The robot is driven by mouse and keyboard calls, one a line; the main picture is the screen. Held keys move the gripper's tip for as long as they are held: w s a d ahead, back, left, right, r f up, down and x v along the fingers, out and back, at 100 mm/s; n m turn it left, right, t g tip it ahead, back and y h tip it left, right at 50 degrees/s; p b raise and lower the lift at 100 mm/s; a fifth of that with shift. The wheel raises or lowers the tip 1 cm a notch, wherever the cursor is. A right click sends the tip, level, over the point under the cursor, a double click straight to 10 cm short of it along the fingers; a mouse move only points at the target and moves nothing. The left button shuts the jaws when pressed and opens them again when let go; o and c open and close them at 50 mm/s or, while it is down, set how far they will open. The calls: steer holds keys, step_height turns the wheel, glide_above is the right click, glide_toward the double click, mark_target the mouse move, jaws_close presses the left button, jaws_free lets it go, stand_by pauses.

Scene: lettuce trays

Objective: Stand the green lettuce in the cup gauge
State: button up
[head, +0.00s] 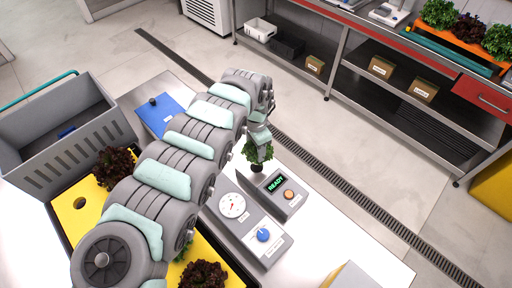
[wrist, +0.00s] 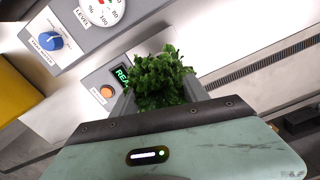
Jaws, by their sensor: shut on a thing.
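My gripper (head: 262,143) is shut on the green lettuce (head: 255,153), with the leaves bunched between its fingers. In the wrist view the leaves of the green lettuce (wrist: 160,78) fill the space between the grey fingers of my gripper (wrist: 160,92) and hide its root. In the head view a small dark part shows just below the leaves. It is over the far end of the grey box with the green READY display (head: 276,184), which looks like the cup gauge. I cannot tell whether the root is in the cup or above it. The box also shows in the wrist view (wrist: 100,78).
A grey dial box (head: 247,228) with a blue knob stands beside the READY box. A yellow tray (head: 75,208) with dark red lettuces and a grey crate (head: 60,135) are at left, partly behind my arm.

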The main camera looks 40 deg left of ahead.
steer(key=shift+f+b, duration=2)
steer(key=shift+f, duration=1.55)
steer(key=shift+f, duration=0.5)
steer(key=shift+a, duration=0.1)
steer(key=o, duration=1.5)
steer(key=o, duration=0.4)
